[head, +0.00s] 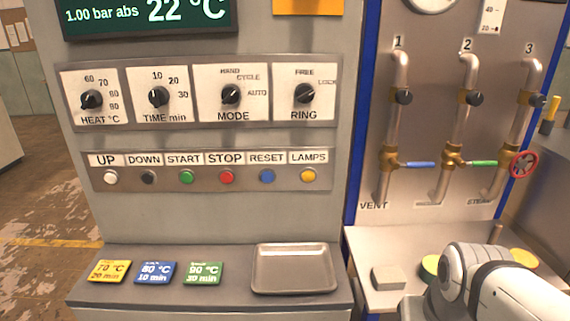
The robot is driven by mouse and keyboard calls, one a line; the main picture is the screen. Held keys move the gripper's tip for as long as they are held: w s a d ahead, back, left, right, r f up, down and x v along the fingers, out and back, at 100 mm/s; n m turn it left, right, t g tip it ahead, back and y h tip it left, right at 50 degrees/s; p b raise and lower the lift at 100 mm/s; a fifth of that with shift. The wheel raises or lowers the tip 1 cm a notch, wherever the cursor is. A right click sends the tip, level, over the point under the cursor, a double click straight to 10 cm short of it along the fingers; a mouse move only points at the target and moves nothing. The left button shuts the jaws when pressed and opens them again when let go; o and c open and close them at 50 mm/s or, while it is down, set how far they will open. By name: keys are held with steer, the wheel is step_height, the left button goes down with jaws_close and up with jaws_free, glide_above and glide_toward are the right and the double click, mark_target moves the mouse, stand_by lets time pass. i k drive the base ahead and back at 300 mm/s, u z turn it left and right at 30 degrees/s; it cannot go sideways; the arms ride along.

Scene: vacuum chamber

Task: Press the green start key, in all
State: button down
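The green start key (186,177) is a small round button under the label START. It sits in a row on a metal strip (215,182) on the grey control cabinet, between the black DOWN key (149,177) and the red STOP key (226,177). Nothing covers it or touches it. A white arm part of mine shows at the bottom right, well to the right of and below the keys. My gripper's fingers are not visible.
Above are the HEAT, TIME, MODE and RING knobs (304,94). A ledge below holds yellow, blue and green cards (203,273) and a metal tray (294,247). Pipes with valves (453,158) stand at the right. The space before the keys is clear.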

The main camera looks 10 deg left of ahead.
mark_target(186, 177)
steer(key=z, duration=0.7)
steer(key=k, duration=1.15)
steer(key=u, duration=1.2)
steer(key=i, duration=1)
